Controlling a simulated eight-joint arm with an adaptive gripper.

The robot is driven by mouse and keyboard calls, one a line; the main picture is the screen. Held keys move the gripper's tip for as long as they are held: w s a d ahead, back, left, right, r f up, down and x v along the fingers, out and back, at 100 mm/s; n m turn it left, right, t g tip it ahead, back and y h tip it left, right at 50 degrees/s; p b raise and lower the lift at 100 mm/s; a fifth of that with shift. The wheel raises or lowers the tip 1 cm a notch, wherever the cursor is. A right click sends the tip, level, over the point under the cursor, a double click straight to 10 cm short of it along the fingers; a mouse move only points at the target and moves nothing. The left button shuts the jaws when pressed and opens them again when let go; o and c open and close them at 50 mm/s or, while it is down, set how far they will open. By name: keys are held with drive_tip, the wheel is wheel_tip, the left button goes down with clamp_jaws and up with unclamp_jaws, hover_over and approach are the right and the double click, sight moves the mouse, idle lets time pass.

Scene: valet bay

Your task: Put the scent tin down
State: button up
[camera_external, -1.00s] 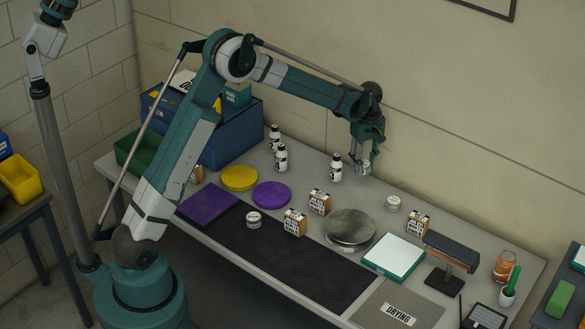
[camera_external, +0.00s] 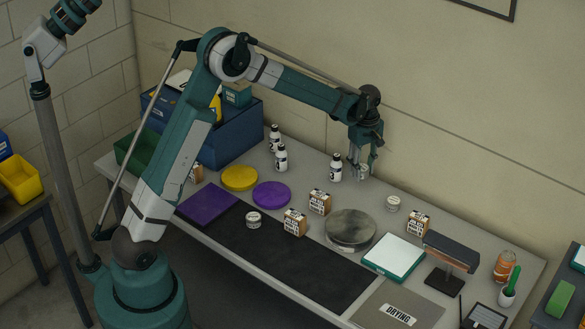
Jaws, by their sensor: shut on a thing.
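My gripper (camera_external: 360,171) hangs low over the back of the bench, just right of a white bottle with a black cap (camera_external: 336,168). It is shut on a small pale scent tin (camera_external: 364,173), partly hidden by the fingers. I cannot tell whether the tin touches the bench. Another similar tin (camera_external: 393,204) stands to the right and nearer the front. A third one (camera_external: 253,219) stands on the dark mat.
A round metal plate (camera_external: 351,228) lies in front of the gripper. Small boxes (camera_external: 320,202) stand nearby. A purple disc (camera_external: 271,195) and a yellow disc (camera_external: 240,178) lie left. A white-topped scale-like block (camera_external: 394,257) and a lamp-like stand (camera_external: 451,255) stand right.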

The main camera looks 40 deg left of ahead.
drive_tip(key=s+d+r+n+b, duration=0.1)
drive_tip(key=s+d, duration=0.1)
drive_tip(key=s, duration=0.8)
drive_tip(key=s+d+r+b, duration=0.1)
drive_tip(key=s+d, duration=0.1)
drive_tip(key=s, duration=0.7)
drive_tip(key=n+b, duration=0.1)
drive_tip(key=b, duration=0.1)
hover_over(305, 259)
drive_tip(key=shift+a+f, duration=0.1)
drive_tip(key=shift+f, duration=0.85)
drive_tip(key=shift+w+f, duration=0.1)
drive_tip(key=shift+f, duration=2.8)
drive_tip(key=shift+f, duration=2.1)
drive_tip(key=shift+f+b, duration=0.2)
drive_tip(key=shift+b, duration=0.25)
